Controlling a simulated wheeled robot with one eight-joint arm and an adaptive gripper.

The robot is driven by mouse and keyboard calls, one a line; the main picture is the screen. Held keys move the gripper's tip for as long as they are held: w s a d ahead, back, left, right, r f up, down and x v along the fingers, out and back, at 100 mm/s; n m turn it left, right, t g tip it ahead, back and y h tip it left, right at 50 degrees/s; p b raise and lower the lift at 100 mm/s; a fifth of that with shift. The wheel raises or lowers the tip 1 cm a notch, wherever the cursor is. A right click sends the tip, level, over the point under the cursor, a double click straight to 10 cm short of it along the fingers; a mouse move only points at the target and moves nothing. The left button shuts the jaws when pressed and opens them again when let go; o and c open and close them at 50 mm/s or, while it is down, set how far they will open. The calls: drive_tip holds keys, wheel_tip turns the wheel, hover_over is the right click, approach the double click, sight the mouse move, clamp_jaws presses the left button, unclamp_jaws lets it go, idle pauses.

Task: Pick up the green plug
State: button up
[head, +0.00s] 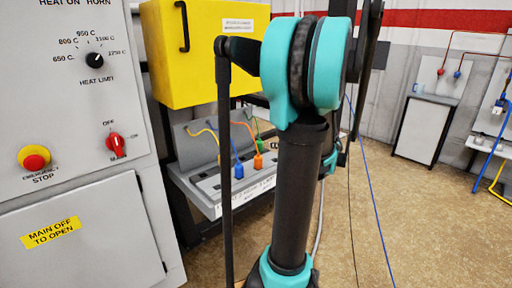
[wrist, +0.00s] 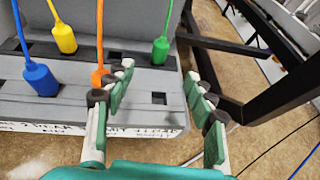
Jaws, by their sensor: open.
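The green plug (wrist: 160,50) stands upright at the right end of the grey socket panel (wrist: 140,72), with its green cable rising from its top. My gripper (wrist: 160,74) is open and empty. Its two fingers reach toward the panel, with the green plug beyond the tips and between them in the picture. The gripper is not touching the green plug as far as I can see.
An orange plug (head: 258,161) is close to my left finger, which partly hides it in the wrist view. A blue plug (wrist: 41,79) and a yellow plug (wrist: 63,38) stand farther left. A black frame bar (wrist: 285,95) runs on the right. A yellow box (head: 210,55) hangs above the panel.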

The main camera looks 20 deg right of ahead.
sight(261, 143)
drive_tip(key=x, duration=1.7)
drive_tip(key=shift+w+d, duration=0.15)
drive_tip(key=shift+d, duration=0.05)
drive_tip(key=c, duration=1.3)
